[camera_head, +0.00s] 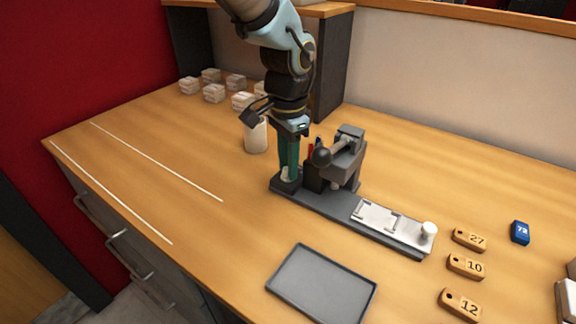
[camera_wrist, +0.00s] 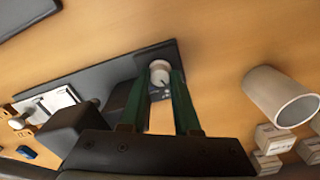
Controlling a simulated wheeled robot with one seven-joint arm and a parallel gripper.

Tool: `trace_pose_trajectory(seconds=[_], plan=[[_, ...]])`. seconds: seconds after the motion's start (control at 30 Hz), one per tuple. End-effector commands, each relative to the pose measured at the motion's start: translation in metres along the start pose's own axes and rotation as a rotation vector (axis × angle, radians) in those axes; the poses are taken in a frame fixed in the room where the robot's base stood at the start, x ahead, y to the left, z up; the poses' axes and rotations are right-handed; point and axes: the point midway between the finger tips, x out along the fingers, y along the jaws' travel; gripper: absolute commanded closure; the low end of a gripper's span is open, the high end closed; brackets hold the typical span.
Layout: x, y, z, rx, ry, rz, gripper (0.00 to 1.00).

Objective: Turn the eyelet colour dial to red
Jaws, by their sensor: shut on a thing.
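The laser marker has a long dark base (camera_head: 320,203) with a grey head unit (camera_head: 345,165) standing on it. A small round pale knob, the dial (camera_wrist: 160,70), sits at the base's left end. My gripper (camera_head: 289,172) points down over that end, its green fingers shut on the dial. In the wrist view my gripper (camera_wrist: 161,82) has one fingertip on each side of the knob. The fingers hide most of the dial in the head view. I cannot read which colour the dial points to.
A white plate with a round white knob (camera_head: 428,230) is on the base's right end. A white cup (camera_head: 256,136) stands close behind my gripper. A grey tray (camera_head: 322,285) lies in front. Wooden tags (camera_head: 466,266) and a blue tag (camera_head: 520,232) lie right. The left of the table is mostly clear.

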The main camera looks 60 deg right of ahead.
Motion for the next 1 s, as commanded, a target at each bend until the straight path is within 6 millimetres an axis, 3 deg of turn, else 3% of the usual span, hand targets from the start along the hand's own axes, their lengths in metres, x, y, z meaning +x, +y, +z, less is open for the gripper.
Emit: trace_pose_trajectory(seconds=[0.5,1.0], plan=[[0.0,-0.0004,0.0004,-0.346,-0.001,-0.001,1.0],[-0.0004,-0.0002,0.0003,-0.415,0.0,0.0,1.0]])
